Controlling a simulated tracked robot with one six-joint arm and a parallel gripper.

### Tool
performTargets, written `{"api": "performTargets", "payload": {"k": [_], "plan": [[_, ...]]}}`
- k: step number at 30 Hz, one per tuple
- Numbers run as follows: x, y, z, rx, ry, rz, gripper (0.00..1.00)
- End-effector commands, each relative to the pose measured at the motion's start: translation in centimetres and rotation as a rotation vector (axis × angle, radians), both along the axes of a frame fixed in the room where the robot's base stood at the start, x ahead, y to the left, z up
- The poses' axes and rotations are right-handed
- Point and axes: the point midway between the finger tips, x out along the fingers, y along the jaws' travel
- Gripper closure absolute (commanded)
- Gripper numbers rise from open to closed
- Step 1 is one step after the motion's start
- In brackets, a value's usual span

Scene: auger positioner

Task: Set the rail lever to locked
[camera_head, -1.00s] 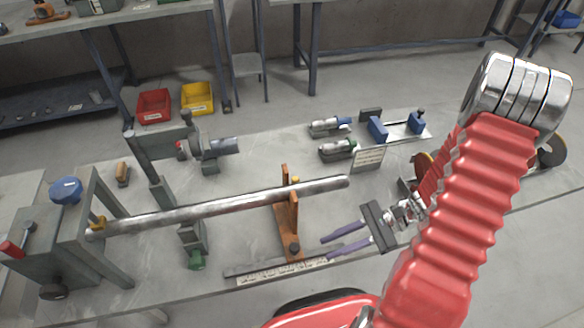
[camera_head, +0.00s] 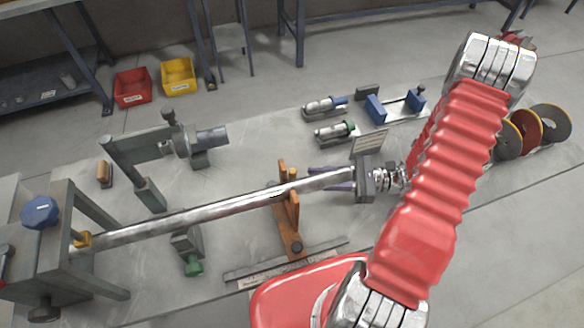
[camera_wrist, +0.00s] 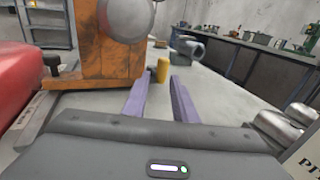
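A short yellow grip (camera_head: 292,174) stands at the orange bracket (camera_head: 292,225) on the rail. It is probably the rail lever's handle, but no marking confirms this. In the wrist view the yellow grip (camera_wrist: 163,68) stands upright just ahead of the fingertips, in line with the gap. My gripper (camera_head: 318,177) is open, its purple fingers pointing left toward the grip and partly hidden by the steel tube (camera_head: 190,217). In the wrist view nothing is held in my gripper (camera_wrist: 163,82). Whether a finger touches the grip cannot be told.
The steel tube runs from the grey stand (camera_head: 60,255) through the bracket, close to my fingers. A scale rail (camera_head: 285,262) lies in front. A sign (camera_head: 368,146) stands behind my gripper. A grey clamp with a green knob (camera_head: 193,268) is left of the bracket.

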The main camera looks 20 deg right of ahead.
Motion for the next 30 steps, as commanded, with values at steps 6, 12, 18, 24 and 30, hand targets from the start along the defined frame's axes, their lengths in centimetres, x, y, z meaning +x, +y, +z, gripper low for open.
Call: {"api": "performTargets", "payload": {"k": [6, 12, 18, 24, 30], "plan": [[0.4, -0.3, 0.8, 0.03, -0.008, -0.023, 0.75], [0.3, -0.4, 0.9, 0.033, -0.008, -0.025, 0.75], [0.4, -0.3, 0.9, 0.033, -0.008, -0.025, 0.75], [0.8, 0.7, 0.9, 0.035, -0.008, -0.025, 0.75], [1.6, 2.9, 0.9, 0.035, -0.008, -0.023, 0.75]]}}
